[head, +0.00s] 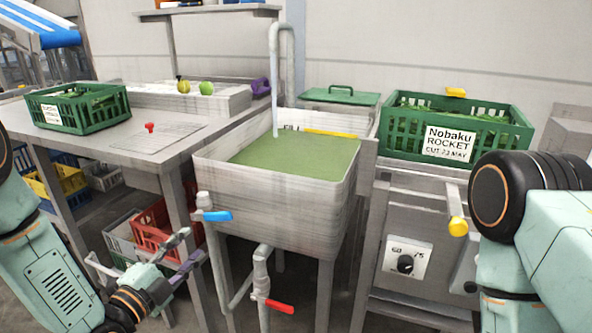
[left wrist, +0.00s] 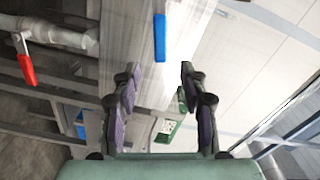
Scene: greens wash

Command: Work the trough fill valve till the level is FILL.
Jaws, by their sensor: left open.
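The steel trough (head: 275,205) stands in the middle of the head view with green water (head: 290,158) in it. Dark lettering, partly legible as FILL (head: 291,127), and a yellow strip (head: 330,133) show on its back inner wall, above the water. A grey spout (head: 274,75) reaches down to the water. A blue valve lever (head: 217,216) sits at the trough's front left corner; it also shows in the left wrist view (left wrist: 160,38). My left gripper (head: 192,247) is open and empty, below and left of the blue lever, apart from it. My right gripper is out of view.
A red lever (head: 279,306) sits on the pipe under the trough, also in the left wrist view (left wrist: 26,69). Green crates stand left (head: 80,110) and right (head: 400,135). A panel with a dial (head: 405,263) is at right. Crates (head: 155,228) lie under the left table.

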